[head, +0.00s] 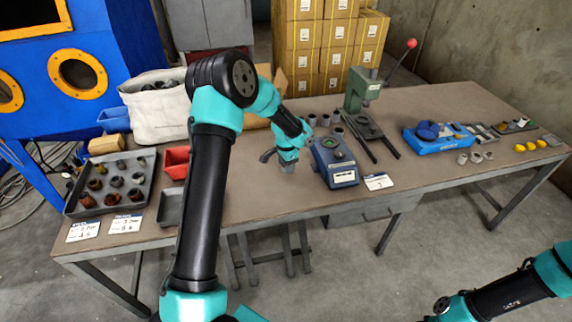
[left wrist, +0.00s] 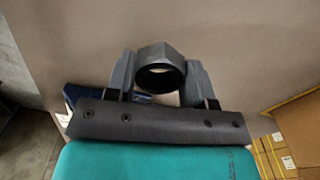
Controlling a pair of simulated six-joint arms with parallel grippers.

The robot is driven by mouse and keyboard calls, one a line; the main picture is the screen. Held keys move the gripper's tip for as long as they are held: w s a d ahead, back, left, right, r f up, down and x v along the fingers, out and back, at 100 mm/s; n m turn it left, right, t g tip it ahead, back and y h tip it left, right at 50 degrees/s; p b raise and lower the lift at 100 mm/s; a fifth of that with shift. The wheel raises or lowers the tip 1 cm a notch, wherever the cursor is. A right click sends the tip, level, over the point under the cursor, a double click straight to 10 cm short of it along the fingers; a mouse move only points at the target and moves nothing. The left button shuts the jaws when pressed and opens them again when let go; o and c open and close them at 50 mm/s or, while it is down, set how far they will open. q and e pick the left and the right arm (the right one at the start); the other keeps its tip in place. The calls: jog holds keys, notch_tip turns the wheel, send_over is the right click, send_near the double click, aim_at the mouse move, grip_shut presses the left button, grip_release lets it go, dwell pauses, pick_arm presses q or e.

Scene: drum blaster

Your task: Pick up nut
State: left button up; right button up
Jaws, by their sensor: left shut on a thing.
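My left gripper (head: 287,163) is over the middle of the table, just left of the blue fixture (head: 334,161). In the left wrist view its two grey fingers (left wrist: 160,80) are shut on a grey hexagonal nut (left wrist: 160,56), one finger on each side. The nut's dark round hole faces the camera. In the head view the nut is small and mostly hidden by the gripper, and I cannot tell whether it touches the table. My right arm shows at the lower right, but its gripper is not in view.
A tray of dark and brass fittings (head: 85,205) and red bins (head: 176,155) are at the left. A green press (head: 358,90) with a red-knobbed lever stands behind the blue fixture. A blue holder (head: 432,146) and yellow parts are at the right. The table front (head: 262,208) is clear.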

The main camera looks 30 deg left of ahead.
pick_arm(q)
jog(key=s+d, duration=0.2)
jog(key=s, duration=0.2)
jog(key=s+d+r, duration=0.1)
jog(key=s+d, duration=0.2)
jog(key=s, duration=0.1)
jog(key=s+d, duration=0.2)
jog(key=s, duration=0.2)
jog(key=shift+d+r, duration=0.2)
jog(key=shift+d, duration=0.05)
